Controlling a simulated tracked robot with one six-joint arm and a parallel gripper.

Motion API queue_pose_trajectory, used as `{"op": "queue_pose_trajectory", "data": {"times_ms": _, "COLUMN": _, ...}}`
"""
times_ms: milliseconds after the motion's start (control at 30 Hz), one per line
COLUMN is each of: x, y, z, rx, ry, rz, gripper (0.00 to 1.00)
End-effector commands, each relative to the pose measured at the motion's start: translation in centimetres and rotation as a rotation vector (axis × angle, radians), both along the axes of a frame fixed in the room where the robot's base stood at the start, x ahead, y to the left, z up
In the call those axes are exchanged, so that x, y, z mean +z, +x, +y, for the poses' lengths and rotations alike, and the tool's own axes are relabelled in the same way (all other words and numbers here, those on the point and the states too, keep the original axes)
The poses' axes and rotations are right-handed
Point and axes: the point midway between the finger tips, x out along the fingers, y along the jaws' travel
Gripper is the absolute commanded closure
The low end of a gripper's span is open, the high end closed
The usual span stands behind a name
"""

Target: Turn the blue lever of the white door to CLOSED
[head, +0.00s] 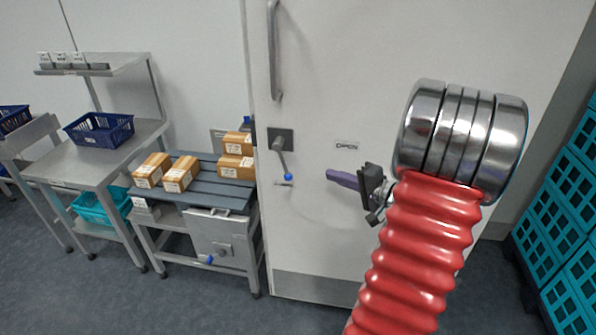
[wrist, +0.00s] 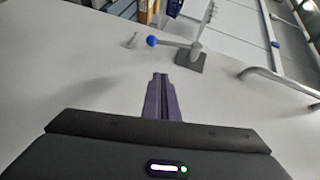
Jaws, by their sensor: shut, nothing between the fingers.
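The large white door (head: 330,230) fills the middle of the head view. Its lever has a dark mounting plate (head: 280,139) and a grey arm that hangs down, slightly to the right, to a blue ball end (head: 288,177). The ball also shows in the wrist view (wrist: 152,41), with the plate (wrist: 191,61) to its right. An OPEN label (head: 347,146) is on the door right of the plate. No CLOSED label can be made out. My gripper (head: 329,175) is shut and empty, its purple fingers pointing left at the ball, apart from it. The fingertips show in the wrist view (wrist: 160,76).
A long door handle (head: 274,50) is above the lever. Left of the door, a slatted table (head: 215,188) bears several orange-brown boxes, with a small hatch (head: 215,235) below. Farther left is a steel table with a blue basket (head: 100,130). Teal crates (head: 560,215) stand at right.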

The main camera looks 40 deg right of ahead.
Motion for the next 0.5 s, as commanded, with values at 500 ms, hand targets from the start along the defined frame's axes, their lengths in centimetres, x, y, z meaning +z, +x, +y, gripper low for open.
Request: {"op": "queue_pose_trajectory", "data": {"times_ms": 500, "x": -0.7, "y": 3.1, "z": 0.3, "rx": 0.005, "ry": 0.001, "rz": 0.002, "gripper": 1.0}}
